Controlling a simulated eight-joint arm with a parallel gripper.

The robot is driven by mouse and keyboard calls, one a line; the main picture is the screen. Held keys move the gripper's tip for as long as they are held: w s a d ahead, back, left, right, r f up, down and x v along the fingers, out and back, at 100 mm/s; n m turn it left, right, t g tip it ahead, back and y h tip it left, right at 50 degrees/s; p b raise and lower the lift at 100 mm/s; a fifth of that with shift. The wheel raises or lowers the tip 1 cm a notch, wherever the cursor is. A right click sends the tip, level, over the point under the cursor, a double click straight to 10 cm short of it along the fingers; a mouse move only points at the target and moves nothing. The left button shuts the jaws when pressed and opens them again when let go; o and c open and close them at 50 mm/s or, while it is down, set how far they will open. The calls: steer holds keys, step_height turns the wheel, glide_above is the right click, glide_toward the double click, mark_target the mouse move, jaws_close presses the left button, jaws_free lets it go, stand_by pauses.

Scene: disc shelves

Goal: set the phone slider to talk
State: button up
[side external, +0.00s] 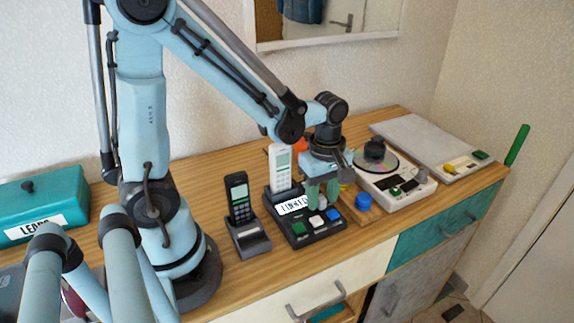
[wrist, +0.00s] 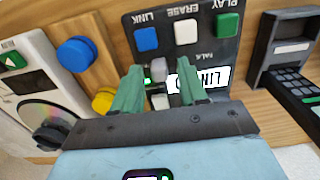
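The dark phone base (side external: 306,232) stands on the wooden dresser top, with a white handset (side external: 280,167) upright in its cradle. In the wrist view the base (wrist: 205,58) shows blue, white and green buttons marked LINK, ERASE and PLAY, upside down. A small grey slider knob (wrist: 158,69) sits beside a lit green spot and a small TALK marking. My gripper (wrist: 160,67) is open, its two green fingers on either side of the knob with gaps visible. In the side view my gripper (side external: 320,204) is low over the base and hides the knob. Whether the fingers touch the base is unclear.
A black phone in a grey cradle (side external: 250,238) stands left of the base. To the right are a blue knob (side external: 363,201), a yellow knob (wrist: 104,101) and a disc player (side external: 402,190). A teal box (side external: 40,205) stands far left.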

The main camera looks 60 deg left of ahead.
mark_target(307, 213)
jaws_close()
steer(key=shift+s, duration=1.9)
steer(key=shift+o, duration=0.5)
jaws_free()
steer(key=shift+w+r, duration=0.1)
step_height(307, 213, up, 12)
